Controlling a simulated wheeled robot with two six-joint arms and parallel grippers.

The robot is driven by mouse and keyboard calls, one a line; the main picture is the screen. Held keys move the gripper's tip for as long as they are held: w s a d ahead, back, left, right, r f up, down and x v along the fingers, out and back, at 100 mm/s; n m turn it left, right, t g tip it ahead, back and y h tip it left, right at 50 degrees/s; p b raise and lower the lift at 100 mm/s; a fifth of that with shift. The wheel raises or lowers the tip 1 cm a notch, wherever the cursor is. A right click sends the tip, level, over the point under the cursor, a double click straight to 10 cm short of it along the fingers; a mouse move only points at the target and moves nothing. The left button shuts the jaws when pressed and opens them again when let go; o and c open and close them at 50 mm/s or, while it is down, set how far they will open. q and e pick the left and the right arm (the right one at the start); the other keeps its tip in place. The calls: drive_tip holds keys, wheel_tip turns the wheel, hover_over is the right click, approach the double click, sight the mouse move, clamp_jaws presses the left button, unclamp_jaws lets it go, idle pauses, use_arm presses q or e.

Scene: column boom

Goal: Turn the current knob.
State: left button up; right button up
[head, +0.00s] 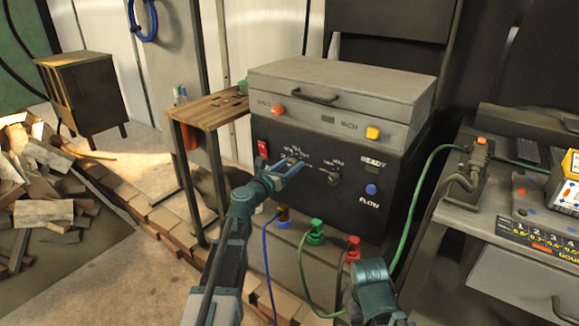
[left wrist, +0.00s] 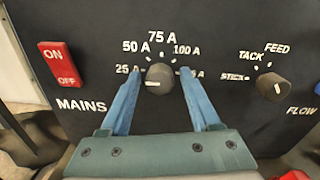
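The current knob (left wrist: 158,79) is a dark round knob on the black panel, ringed by ampere marks in the left wrist view. Its white line points left, towards 25 A. In the head view the gripper mostly hides it. My left gripper (head: 291,168) is at the panel, open, with one blue finger on each side of the knob. Gaps show between knob and fingers; the depth to the panel is hard to tell. Part of my right arm shows at the bottom of the head view; its fingers do not show.
A second knob (left wrist: 272,87) with TACK, FEED and STICK marks sits to the right. A red MAINS switch (left wrist: 61,64) is at left. Coloured plugs with cables, including a green plug (head: 315,232), stick out below. A small wooden table (head: 212,108) stands left of the machine.

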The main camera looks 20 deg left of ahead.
use_arm(q)
clamp_jaws()
drive_tip(key=m, duration=0.4)
drive_tip(key=shift+m, duration=2.3)
drive_tip(key=shift+o, duration=1.2)
unclamp_jaws()
drive_tip(key=shift+s, duration=0.1)
